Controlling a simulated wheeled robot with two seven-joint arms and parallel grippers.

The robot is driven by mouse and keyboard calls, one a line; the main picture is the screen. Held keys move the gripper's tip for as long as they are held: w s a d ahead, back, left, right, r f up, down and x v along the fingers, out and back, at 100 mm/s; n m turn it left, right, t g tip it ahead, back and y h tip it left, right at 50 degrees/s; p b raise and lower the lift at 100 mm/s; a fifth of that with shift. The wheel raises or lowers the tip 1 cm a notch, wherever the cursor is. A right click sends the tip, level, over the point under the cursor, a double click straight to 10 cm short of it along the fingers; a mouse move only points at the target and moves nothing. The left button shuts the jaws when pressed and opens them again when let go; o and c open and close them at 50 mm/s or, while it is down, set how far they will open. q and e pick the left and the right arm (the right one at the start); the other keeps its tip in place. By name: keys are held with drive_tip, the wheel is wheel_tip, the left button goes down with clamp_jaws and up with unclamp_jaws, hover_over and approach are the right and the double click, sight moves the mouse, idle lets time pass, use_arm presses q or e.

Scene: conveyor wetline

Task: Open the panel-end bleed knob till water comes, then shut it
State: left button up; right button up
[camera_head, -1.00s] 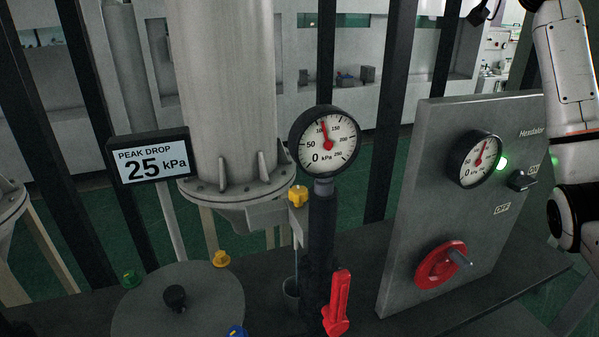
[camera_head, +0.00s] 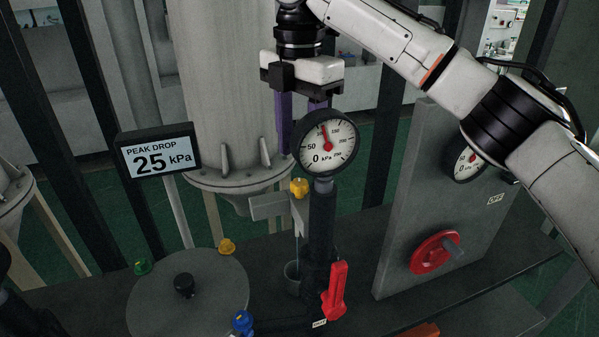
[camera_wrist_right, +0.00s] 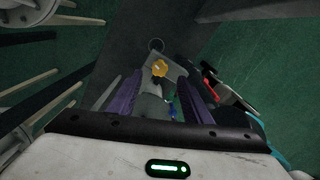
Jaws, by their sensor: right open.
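The yellow bleed knob (camera_head: 299,188) is on a small grey block beside the dark riser pipe, just below the round gauge (camera_head: 326,143). My right gripper (camera_head: 301,128) points down above the knob, its purple fingers apart and empty. The gauge hides part of one finger. In the right wrist view the yellow knob (camera_wrist_right: 159,68) lies ahead, between and beyond the fingers (camera_wrist_right: 160,98). A small cup (camera_head: 292,277) stands below the knob. A thin pale line shows above the cup; I cannot tell whether it is water. My left gripper is out of view.
A red lever (camera_head: 336,290) is low on the riser. The grey panel (camera_head: 395,235) with a red rotary handle (camera_head: 434,252) stands at right, partly behind my right arm. A display (camera_head: 158,152) reads PEAK DROP 25 kPa. Yellow, green and blue knobs surround a round lid (camera_head: 190,305).

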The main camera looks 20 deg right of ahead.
sight(299, 182)
wheel_tip(299, 182, down, 6)
drive_tip(key=shift+f, duration=0.1)
drive_tip(key=c, duration=1.1)
